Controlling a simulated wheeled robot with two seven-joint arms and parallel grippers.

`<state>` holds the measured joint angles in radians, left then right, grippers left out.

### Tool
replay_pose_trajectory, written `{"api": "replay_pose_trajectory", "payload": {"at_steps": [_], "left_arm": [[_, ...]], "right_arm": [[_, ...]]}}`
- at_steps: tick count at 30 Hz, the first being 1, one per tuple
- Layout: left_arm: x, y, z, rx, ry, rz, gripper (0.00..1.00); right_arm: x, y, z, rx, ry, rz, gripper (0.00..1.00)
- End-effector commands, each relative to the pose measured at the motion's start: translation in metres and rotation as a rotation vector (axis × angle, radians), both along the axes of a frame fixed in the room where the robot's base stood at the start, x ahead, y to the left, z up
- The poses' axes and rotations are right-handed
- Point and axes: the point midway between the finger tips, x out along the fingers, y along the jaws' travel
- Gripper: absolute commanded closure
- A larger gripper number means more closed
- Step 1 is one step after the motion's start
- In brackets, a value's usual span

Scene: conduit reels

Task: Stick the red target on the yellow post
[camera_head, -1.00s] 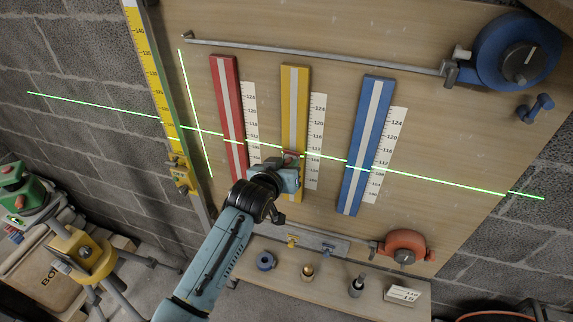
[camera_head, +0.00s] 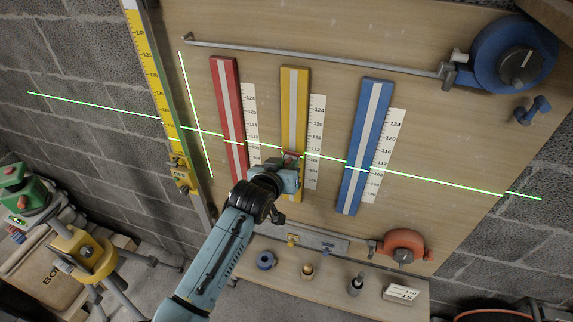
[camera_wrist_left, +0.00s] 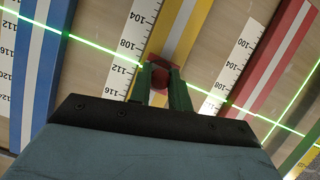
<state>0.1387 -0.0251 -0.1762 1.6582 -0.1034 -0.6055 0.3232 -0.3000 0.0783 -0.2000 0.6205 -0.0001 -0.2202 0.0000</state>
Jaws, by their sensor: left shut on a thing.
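The yellow post (camera_head: 294,100) stands upright on the wooden board between the red and blue posts, with a pale stripe down its middle. It also shows in the left wrist view (camera_wrist_left: 193,32). My left gripper (camera_head: 290,164) is in front of its lower part. In the left wrist view the gripper (camera_wrist_left: 162,84) is shut on the small red target (camera_wrist_left: 160,78), which lies over the post's face near the green laser line. Whether the target touches the post I cannot tell. In the head view the gripper mostly hides the target. My right gripper is not in view.
The red post (camera_head: 228,110) and blue post (camera_head: 366,145) stand on either side, with number scales beside them. A shelf (camera_head: 330,288) below holds small parts. A blue reel (camera_head: 515,52) is at upper right and an orange reel (camera_head: 403,240) at lower right. A yellow tripod device (camera_head: 82,254) stands at left.

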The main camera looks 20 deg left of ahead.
Motion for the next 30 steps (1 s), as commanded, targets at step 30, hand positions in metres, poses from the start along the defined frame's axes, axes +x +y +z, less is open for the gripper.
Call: {"api": "replay_pose_trajectory", "payload": {"at_steps": [30], "left_arm": [[-0.0001,0.0000,-0.0005,0.000,0.000,0.000,1.00]], "right_arm": [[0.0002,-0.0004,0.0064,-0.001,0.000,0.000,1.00]]}}
